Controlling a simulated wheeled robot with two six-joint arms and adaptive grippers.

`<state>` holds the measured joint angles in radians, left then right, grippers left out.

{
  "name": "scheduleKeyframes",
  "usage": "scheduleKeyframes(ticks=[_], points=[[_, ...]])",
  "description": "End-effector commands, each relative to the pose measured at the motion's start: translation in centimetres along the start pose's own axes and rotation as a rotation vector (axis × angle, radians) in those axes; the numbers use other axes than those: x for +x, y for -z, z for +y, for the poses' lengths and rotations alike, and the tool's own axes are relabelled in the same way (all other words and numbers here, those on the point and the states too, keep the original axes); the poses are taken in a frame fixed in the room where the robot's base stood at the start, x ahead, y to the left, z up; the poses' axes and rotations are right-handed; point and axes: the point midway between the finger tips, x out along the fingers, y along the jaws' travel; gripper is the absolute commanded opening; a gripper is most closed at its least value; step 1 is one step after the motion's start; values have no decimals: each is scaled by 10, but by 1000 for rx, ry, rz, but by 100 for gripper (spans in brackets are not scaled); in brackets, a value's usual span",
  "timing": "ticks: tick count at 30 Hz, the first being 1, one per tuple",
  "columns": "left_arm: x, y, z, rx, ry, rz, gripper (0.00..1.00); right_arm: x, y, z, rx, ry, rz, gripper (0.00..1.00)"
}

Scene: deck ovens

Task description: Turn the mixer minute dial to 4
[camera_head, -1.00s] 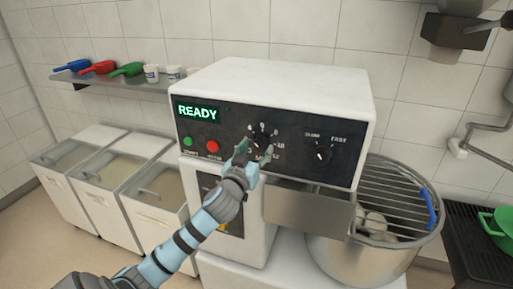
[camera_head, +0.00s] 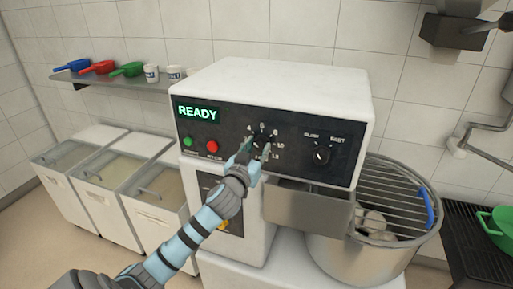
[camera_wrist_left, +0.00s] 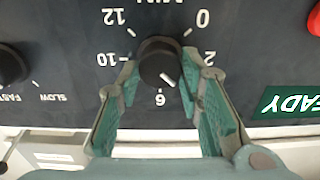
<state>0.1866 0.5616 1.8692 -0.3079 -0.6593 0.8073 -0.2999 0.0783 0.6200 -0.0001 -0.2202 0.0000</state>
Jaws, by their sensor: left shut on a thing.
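The black minute dial (camera_head: 263,141) is on the front panel of the white mixer (camera_head: 285,85). My left gripper (camera_head: 256,150) is at it, with one finger on each side of the knob. In the left wrist view the panel appears upside down, and the fingers (camera_wrist_left: 160,82) are shut on the dial (camera_wrist_left: 158,62). The dial's white pointer line sits at its lower right, between the printed 6 and the spot behind the right finger. The 0, 2, 6, 10 and 12 show there; the 4 and 8 are hidden by the fingers. My right gripper is not in view.
A speed dial (camera_head: 321,155), a green button (camera_head: 188,142) and a red button (camera_head: 212,146) share the panel. The display (camera_head: 198,112) reads READY. A metal bowl (camera_head: 365,262) with a wire guard stands at the right. Flour bins (camera_head: 108,205) stand left.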

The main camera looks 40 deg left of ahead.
Motion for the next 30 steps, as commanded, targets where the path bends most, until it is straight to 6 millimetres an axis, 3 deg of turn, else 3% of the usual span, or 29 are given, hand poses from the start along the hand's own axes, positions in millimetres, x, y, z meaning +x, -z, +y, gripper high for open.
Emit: scheduleKeyframes(ticks=[1,4,14,17,27,30], points=[[0,0,0,0,0,1,38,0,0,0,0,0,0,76],[0,0,0,0,0,1,53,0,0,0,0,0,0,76],[-3,0,0,1,-1,1,53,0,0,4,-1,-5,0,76],[-17,-1,0,2,-3,0,53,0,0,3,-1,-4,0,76],[-104,-1,0,2,-4,-1,53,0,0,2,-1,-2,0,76],[-117,-1,0,1,-2,0,53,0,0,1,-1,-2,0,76]])
